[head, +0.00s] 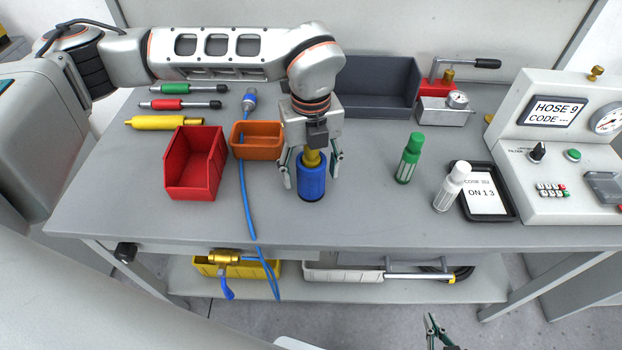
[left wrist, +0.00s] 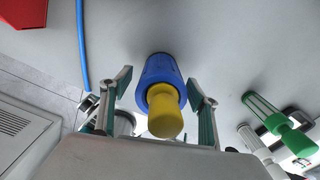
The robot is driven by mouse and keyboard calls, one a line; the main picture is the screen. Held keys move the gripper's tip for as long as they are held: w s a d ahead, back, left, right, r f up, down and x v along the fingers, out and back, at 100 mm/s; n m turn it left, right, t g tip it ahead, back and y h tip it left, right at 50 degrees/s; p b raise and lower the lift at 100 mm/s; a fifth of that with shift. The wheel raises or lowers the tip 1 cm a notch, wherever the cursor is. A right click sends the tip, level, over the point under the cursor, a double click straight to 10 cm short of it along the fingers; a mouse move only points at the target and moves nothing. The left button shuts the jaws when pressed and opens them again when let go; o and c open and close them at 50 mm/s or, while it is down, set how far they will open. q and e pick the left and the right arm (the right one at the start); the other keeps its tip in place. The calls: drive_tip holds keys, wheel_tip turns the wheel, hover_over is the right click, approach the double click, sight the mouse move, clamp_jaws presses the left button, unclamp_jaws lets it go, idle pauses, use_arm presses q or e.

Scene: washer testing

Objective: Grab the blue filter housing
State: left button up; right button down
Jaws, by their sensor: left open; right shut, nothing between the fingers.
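The blue filter housing (head: 312,182) stands upright on the grey table, with a yellow top. My left gripper (head: 311,170) is above it with its fingers open on either side of the yellow top and the housing's upper part. In the left wrist view the blue housing (left wrist: 158,76) and its yellow top (left wrist: 165,112) lie between the spread fingers of the left gripper (left wrist: 162,98), with a gap on both sides. My right gripper (head: 432,328) shows only in part at the bottom edge of the head view, shut and empty, away from the table.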

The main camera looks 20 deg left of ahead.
use_arm(q)
drive_tip(key=shift+f, duration=0.65)
clamp_jaws()
drive_tip(key=shift+r, duration=0.1)
